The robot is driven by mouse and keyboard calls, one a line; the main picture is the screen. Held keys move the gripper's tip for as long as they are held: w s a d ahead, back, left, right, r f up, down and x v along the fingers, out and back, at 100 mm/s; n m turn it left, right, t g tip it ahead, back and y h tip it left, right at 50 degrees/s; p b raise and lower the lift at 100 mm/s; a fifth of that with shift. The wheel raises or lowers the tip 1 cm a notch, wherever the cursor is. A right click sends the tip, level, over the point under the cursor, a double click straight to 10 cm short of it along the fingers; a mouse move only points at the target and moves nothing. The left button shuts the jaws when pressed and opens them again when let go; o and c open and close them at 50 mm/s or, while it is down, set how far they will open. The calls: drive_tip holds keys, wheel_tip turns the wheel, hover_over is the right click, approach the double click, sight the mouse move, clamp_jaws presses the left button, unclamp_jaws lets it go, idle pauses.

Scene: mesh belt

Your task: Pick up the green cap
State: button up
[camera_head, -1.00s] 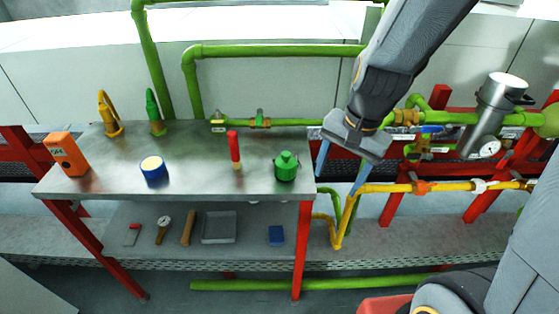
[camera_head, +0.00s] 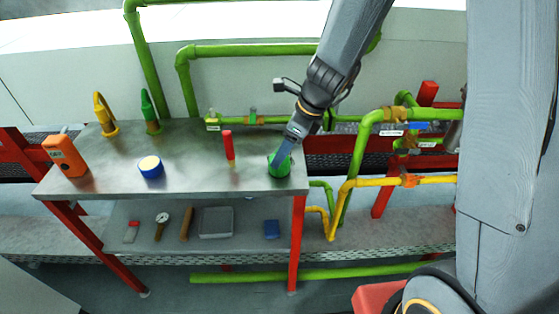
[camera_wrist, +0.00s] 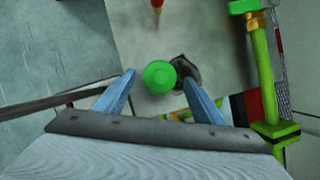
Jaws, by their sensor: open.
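The green cap (camera_head: 278,168) stands near the right end of the metal table top, partly hidden behind my gripper in the head view. In the wrist view the green cap (camera_wrist: 159,77) appears as a round green top just beyond and between the fingertips. My gripper (camera_head: 282,160) is over the cap and points down at it. In the wrist view my gripper (camera_wrist: 165,88) has its two blue fingers spread apart, one to each side of the cap. Nothing is held between them.
A red-handled tool (camera_head: 228,145) stands left of the cap. Green and yellow pipes (camera_head: 357,150) run close on the right.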

drive_tip(key=shift+x, duration=1.85)
drive_tip(key=shift+c, duration=0.5)
